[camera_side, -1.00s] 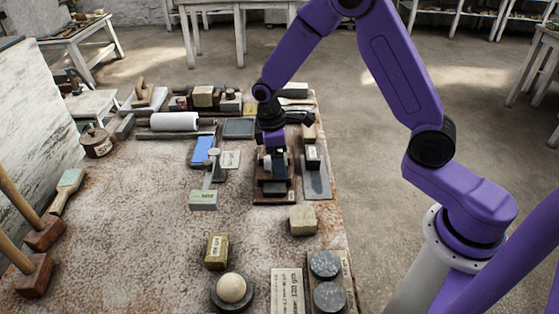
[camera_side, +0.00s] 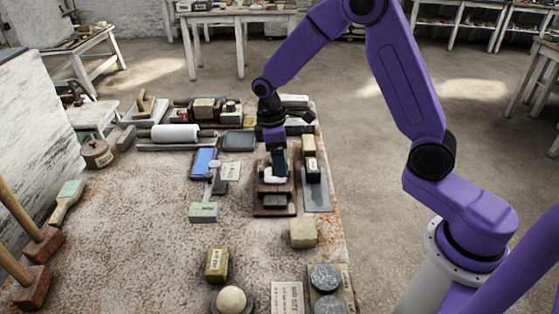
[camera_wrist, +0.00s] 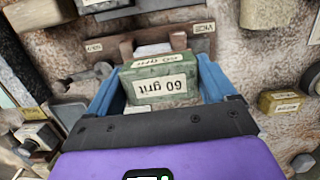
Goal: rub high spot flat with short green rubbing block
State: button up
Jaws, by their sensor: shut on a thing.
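My gripper (camera_side: 274,163) is above a dark wooden vice (camera_side: 275,211) on the bench. In the wrist view, the blue fingers of my gripper (camera_wrist: 157,70) are shut on a short green rubbing block (camera_wrist: 160,88) labelled "60 grit". In the side view the block is mostly hidden by the gripper. A white, rounded piece (camera_side: 270,176) sits in the vice just below the gripper. It also shows partly in the wrist view (camera_wrist: 152,49), beyond the block. I cannot tell whether block and piece touch. The high spot cannot be made out.
A grey slab with blocks (camera_side: 315,190) lies right of the vice. A grey tool with a green label (camera_side: 203,211) is to the left. In front are a tan block (camera_side: 303,233), a yellowish block (camera_side: 216,264) and a pale ball (camera_side: 231,299).

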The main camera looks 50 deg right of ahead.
jog(key=shift+r, duration=0.1)
jog(key=shift+r, duration=1.9)
